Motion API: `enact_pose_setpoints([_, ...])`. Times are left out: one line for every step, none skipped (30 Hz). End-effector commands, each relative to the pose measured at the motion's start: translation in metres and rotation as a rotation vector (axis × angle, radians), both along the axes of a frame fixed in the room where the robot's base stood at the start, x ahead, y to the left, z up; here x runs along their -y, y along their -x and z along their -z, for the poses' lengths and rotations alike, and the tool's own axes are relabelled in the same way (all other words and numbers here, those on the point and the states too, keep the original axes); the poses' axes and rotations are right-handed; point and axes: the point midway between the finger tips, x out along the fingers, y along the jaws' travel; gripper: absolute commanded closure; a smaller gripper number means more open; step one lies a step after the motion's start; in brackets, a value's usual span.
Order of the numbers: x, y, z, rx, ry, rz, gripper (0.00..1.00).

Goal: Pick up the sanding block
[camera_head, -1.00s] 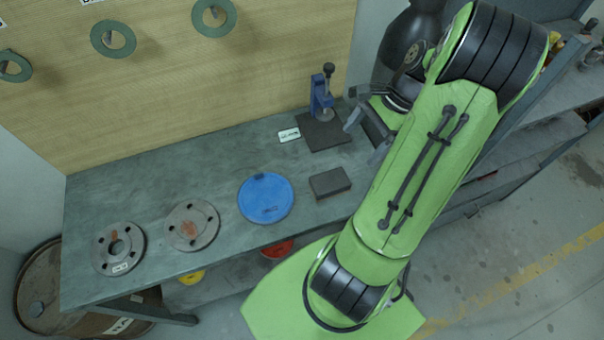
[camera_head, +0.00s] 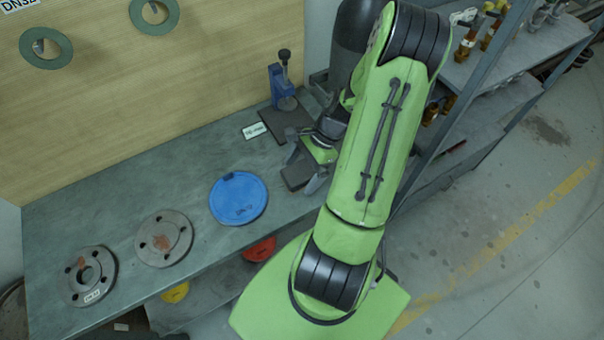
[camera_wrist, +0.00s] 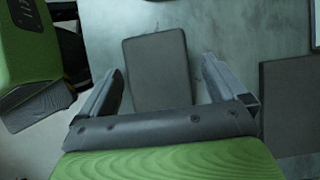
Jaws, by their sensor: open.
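The sanding block (camera_head: 297,174) is a dark grey rectangular block on the grey-green bench top. In the head view it is partly hidden by my gripper (camera_head: 304,172), which is over its right end. In the wrist view the block (camera_wrist: 158,68) lies between the two fingers of my gripper (camera_wrist: 160,75), a little beyond the palm. The fingers are spread wide with bench showing on both sides of the block. I cannot tell how high the fingers are above the bench.
A blue disc (camera_head: 238,198) and two metal flanges (camera_head: 163,239) lie to the left on the bench (camera_head: 120,194). A dark plate (camera_head: 287,123) with a blue clamp-like tool (camera_head: 279,86) stands behind the block. A shelf rack (camera_head: 470,110) is at the right.

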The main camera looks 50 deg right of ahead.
Motion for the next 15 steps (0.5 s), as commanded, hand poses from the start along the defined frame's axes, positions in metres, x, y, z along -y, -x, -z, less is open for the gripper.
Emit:
enact_pose_setpoints([-0.0007,-0.0001,0.0012,0.0,0.0,0.0,0.02])
enact_pose_setpoints([-0.0006,-0.0002,0.001,0.0,0.001,0.0,0.02])
enact_pose_setpoints([-0.0005,-0.0001,0.0006,0.0,0.001,0.0,0.02])
enact_pose_setpoints([-0.0004,0.0,0.0005,0.0,0.001,0.0,0.02])
enact_pose_setpoints([-0.0004,0.0,0.0004,0.0,0.001,0.0,0.02])
enact_pose_setpoints([-0.0003,0.0,0.0003,0.0,0.001,0.0,0.02])
enact_pose_setpoints([-0.0003,0.0,0.0003,0.0,0.001,0.0,0.02])
enact_pose_setpoints([-0.0003,0.0,0.0003,0.0,0.001,0.0,0.02])
enact_pose_setpoints([-0.0003,0.0,0.0005,0.0,0.001,0.0,0.02])
enact_pose_setpoints([-0.0002,0.0,0.0008,0.0,0.001,0.0,0.02])
enact_pose_setpoints([-0.0003,0.0,0.0011,0.0,0.001,0.0,0.02])
enact_pose_setpoints([-0.0002,0.0,0.0014,0.0,0.001,0.0,0.04])
enact_pose_setpoints([-0.0002,0.0001,0.0013,0.0,0.001,0.0,0.08])
enact_pose_setpoints([-0.0002,0.0001,0.0013,0.0,0.001,0.0,0.13])
enact_pose_setpoints([-0.0001,0.0001,0.0012,0.0,0.001,0.0,0.19])
